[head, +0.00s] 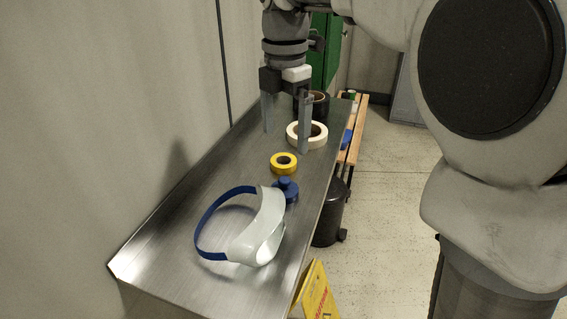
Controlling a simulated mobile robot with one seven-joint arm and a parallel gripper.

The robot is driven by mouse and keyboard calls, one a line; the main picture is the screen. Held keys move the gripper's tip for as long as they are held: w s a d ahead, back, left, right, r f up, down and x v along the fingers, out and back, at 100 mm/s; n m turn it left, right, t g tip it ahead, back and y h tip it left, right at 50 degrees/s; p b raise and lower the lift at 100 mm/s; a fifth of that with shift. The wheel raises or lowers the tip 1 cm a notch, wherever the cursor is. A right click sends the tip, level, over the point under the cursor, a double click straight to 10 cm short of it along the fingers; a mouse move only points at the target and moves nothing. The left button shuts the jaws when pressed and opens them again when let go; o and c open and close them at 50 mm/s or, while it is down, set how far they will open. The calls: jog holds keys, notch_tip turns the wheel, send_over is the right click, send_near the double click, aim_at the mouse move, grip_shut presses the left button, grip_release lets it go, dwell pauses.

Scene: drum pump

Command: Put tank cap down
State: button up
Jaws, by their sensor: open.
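The blue tank cap (286,190) rests on the steel table (160,251), with its small knob facing up. It sits right behind the clear face shield, near the table's right edge; the shield overlaps it in the view, and I cannot tell whether they touch. My gripper (286,142) points down over the table, farther back than the cap. Its two fingers are spread apart with nothing between them, and the cap is clear of them.
A face shield (262,232) with a blue band lies in front. A yellow tape roll (272,165), a white tape roll (317,140) and a dark roll (322,104) lie farther back. The table's front left is bare. A wall borders the left side.

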aim_at(285, 178)
notch_tip(285, 178, down, 12)
jog(key=shift+s+f+p, duration=0.1)
jog(key=shift+f+p, duration=0.15)
jog(key=shift+p, duration=0.2)
jog(key=shift+r, duration=0.1)
jog(key=c, duration=1.4)
